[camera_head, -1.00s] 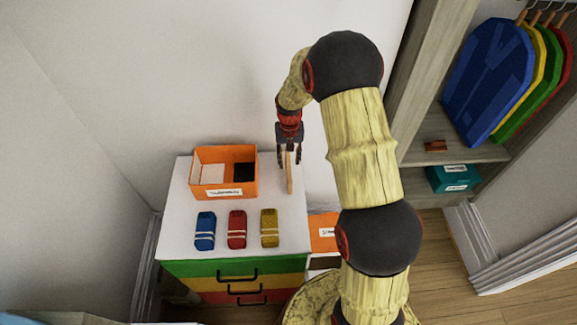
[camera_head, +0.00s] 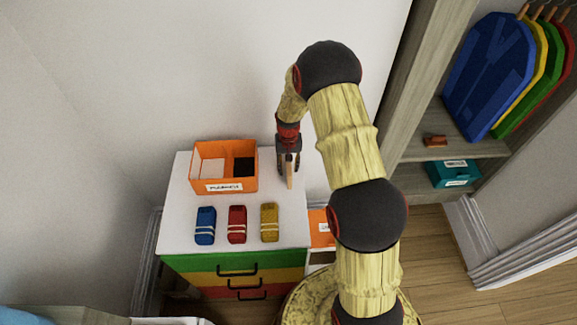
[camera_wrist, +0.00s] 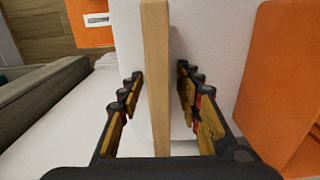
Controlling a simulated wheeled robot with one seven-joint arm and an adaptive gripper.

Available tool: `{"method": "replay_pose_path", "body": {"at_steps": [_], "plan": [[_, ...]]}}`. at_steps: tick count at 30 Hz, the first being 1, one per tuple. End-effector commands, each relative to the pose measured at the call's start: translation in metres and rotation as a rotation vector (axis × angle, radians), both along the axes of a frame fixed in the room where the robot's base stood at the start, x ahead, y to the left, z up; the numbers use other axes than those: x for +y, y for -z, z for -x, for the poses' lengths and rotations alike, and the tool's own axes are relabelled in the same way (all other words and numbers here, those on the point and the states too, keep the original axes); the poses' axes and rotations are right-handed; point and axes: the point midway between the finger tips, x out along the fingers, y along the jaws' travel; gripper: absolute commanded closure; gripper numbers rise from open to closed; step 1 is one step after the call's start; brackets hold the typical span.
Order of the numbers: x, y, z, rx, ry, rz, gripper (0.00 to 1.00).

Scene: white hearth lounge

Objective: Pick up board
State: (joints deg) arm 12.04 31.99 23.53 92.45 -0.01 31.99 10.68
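The board (camera_head: 289,172) is a narrow light-wood strip near the right edge of the white cabinet top. In the wrist view the board (camera_wrist: 157,85) runs lengthwise between the two fingers. My gripper (camera_head: 288,168) is lowered over it, with one finger on each side. The wrist view shows my gripper (camera_wrist: 160,90) open, with a gap between each finger and the wood.
An orange box (camera_head: 209,187) with white and black contents stands left of my gripper. Blue (camera_head: 205,226), red (camera_head: 237,224) and yellow (camera_head: 269,222) bundles lie along the front of the white cabinet top (camera_head: 178,215). A wooden shelf unit (camera_head: 400,95) stands at the right.

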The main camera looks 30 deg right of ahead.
Motion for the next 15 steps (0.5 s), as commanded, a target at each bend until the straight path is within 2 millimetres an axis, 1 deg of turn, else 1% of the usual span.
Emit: {"method": "replay_pose_path", "body": {"at_steps": [2,15], "plan": [[-0.0001,-0.0003,0.0001,0.0,0.0,0.0,0.66],[0.0,-0.0005,0.0003,0.001,0.0,0.0,0.91]]}}
